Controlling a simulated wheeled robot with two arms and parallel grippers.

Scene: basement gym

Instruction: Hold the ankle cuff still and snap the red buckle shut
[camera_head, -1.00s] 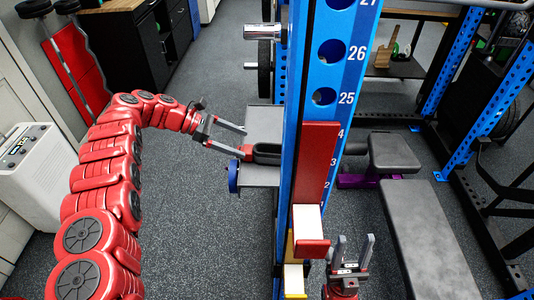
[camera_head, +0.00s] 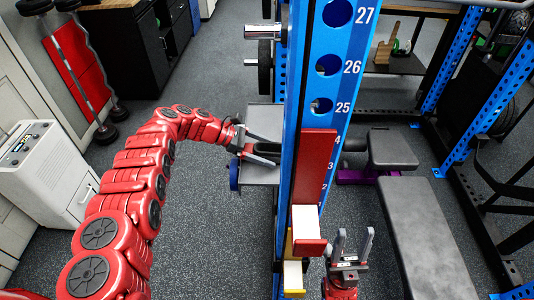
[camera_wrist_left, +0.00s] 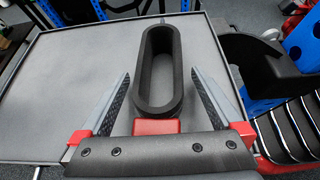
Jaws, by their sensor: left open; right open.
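The ankle cuff (camera_wrist_left: 142,62) is a dark grey oval loop on a flat grey tray (camera_wrist_left: 65,85) in the left wrist view. The red buckle (camera_wrist_left: 156,127) shows as a red block at the cuff's near end, partly covered by my gripper body; whether it is snapped cannot be told. My left gripper (camera_wrist_left: 158,77) is open, with one finger on each side of the cuff and gaps visible. In the head view, my left gripper (camera_head: 263,150) is at the tray, and the cuff is mostly hidden. My right gripper (camera_head: 354,235) is open, empty and pointing up, right of the blue post.
The numbered blue post (camera_head: 318,120) stands between my two grippers, with a red block (camera_head: 314,165) on its front. A grey bench (camera_head: 430,235) lies to the right. A white cabinet (camera_head: 40,170) stands at the left. The floor left of the post is open.

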